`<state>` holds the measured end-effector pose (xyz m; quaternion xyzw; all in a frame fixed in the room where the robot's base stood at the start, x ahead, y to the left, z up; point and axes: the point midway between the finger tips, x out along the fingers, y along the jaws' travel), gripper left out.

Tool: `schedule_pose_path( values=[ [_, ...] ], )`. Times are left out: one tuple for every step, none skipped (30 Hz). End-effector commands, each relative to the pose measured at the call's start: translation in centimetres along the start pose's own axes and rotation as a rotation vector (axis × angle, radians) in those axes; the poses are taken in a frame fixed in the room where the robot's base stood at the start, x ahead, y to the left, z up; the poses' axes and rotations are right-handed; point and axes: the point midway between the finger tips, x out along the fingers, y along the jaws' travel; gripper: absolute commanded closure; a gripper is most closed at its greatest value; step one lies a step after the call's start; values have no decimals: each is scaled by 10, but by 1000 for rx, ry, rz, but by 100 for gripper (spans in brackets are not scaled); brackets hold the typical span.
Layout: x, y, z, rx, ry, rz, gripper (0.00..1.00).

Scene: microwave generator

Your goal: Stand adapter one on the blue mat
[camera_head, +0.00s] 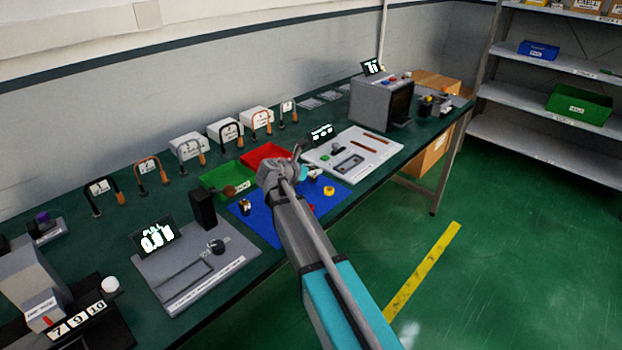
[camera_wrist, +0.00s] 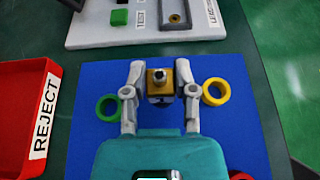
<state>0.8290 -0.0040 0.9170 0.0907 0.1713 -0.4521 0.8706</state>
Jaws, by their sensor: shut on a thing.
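My gripper (camera_wrist: 160,72) is over the blue mat (camera_wrist: 95,80), with its two fingers closed on a small adapter (camera_wrist: 159,80). In the head view my arm covers part of the blue mat (camera_head: 262,222) and hides the held adapter. Another small black and gold piece (camera_head: 245,206) stands on the mat's left part.
A green ring (camera_wrist: 107,108) and a yellow ring (camera_wrist: 216,91) lie on either side of my fingers. The red REJECT tray (camera_wrist: 22,82) is at left, with a green tray (camera_head: 212,180) beside it. A white board (camera_wrist: 105,35) lies beyond the mat.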

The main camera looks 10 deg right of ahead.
Motion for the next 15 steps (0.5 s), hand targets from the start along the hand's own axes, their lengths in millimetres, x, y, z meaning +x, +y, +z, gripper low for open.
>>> schedule_pose_path(
  values=[
    [3, 0, -8, 0, 0, 0, 100],
    [4, 0, -9, 0, 0, 0, 100],
    [5, 0, -11, 0, 0, 0, 100],
    [5, 0, -12, 0, 0, 0, 100],
    [6, 0, -13, 0, 0, 0, 100],
    [6, 0, -13, 0, 0, -1, 100],
    [6, 0, -14, 0, 0, -1, 100],
    [6, 0, -14, 0, 0, -1, 100],
    [6, 0, -14, 0, 0, -1, 100],
    [6, 0, -13, 0, 0, -1, 100],
    [6, 0, -13, 0, 0, -1, 100],
    [6, 0, -13, 0, 0, -1, 100],
    [6, 0, -13, 0, 0, -1, 100],
    [6, 0, -13, 0, 0, -1, 100],
    [6, 0, -13, 0, 0, -1, 100]
  ],
)
